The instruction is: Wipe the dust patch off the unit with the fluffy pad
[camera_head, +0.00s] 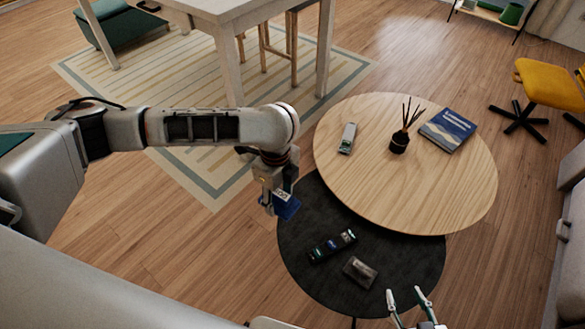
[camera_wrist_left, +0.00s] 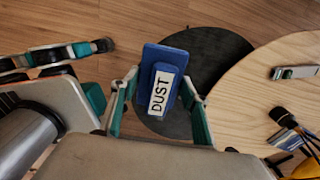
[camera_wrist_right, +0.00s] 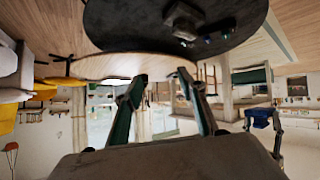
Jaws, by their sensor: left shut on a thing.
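My left gripper (camera_head: 274,198) is shut on a blue pad (camera_head: 287,206) and holds it in the air beside the left edge of the dark round table. In the left wrist view the pad (camera_wrist_left: 151,55) sits between the fingers, with a white label reading DUST. On the dark table (camera_head: 300,228) lies a small dark box (camera_head: 360,272) with a greyish, smudged top; this may be the dusty unit. A black device (camera_head: 333,246) with several coloured spots lies behind it. My right gripper (camera_head: 404,293) is open and empty at the table's front right, fingers apart in its wrist view (camera_wrist_right: 162,78).
A higher, light wooden round table (camera_head: 450,200) overlaps the dark one. It bears a light handheld device (camera_head: 347,138), a reed diffuser (camera_head: 399,142) and a blue book (camera_head: 448,130). A yellow chair (camera_head: 548,84) stands right. Bare floor lies left of the dark table.

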